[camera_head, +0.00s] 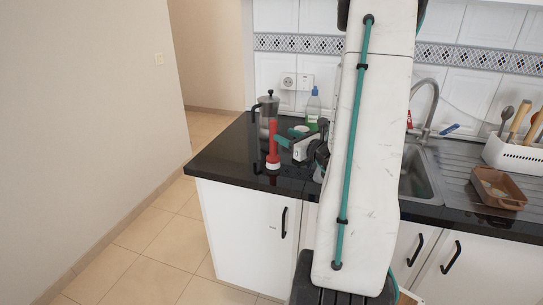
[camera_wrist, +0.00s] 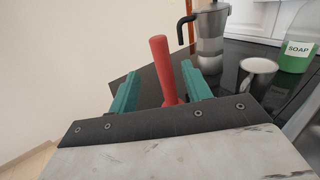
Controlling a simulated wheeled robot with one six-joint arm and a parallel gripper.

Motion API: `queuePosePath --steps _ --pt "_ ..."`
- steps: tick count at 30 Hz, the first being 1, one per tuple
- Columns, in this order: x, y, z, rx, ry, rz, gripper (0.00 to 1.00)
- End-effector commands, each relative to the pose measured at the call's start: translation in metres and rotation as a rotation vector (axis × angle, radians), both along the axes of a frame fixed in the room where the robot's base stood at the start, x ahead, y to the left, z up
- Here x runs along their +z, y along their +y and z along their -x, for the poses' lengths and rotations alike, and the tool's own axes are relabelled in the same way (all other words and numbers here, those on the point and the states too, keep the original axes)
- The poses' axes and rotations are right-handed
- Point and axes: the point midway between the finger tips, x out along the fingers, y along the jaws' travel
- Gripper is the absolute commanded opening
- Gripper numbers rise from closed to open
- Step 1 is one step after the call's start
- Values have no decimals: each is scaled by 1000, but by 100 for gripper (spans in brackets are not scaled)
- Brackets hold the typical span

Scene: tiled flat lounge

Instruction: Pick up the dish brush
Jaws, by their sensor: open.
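The dish brush (camera_head: 273,145) has a red handle and a red-and-white base, and stands upright near the left end of the black counter (camera_head: 232,150). My gripper (camera_head: 290,136) is open beside the handle, at the brush's right in the head view. In the wrist view, the red handle (camera_wrist: 159,65) rises between the two teal fingers of my gripper (camera_wrist: 161,86), with gaps on both sides. The brush's lower end is hidden there by my gripper body.
A metal moka pot (camera_head: 264,116) stands just behind the brush. A green soap bottle (camera_head: 313,107) and a white cup (camera_wrist: 258,77) are close by. The sink (camera_head: 416,178), a brown dish (camera_head: 498,188) and a white utensil rack (camera_head: 512,153) lie to the right.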

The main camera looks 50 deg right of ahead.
Motion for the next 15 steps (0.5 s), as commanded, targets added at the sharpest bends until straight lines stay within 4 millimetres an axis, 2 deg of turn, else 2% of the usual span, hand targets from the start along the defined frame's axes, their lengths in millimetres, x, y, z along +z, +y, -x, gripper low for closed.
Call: queuePosePath --steps 3,11,15 --pt "-2 -7 -9 -17 -3 -9 49" --pt "-2 -8 -34 -13 -3 -6 49" --pt "-2 -9 -56 -11 -3 -6 49"
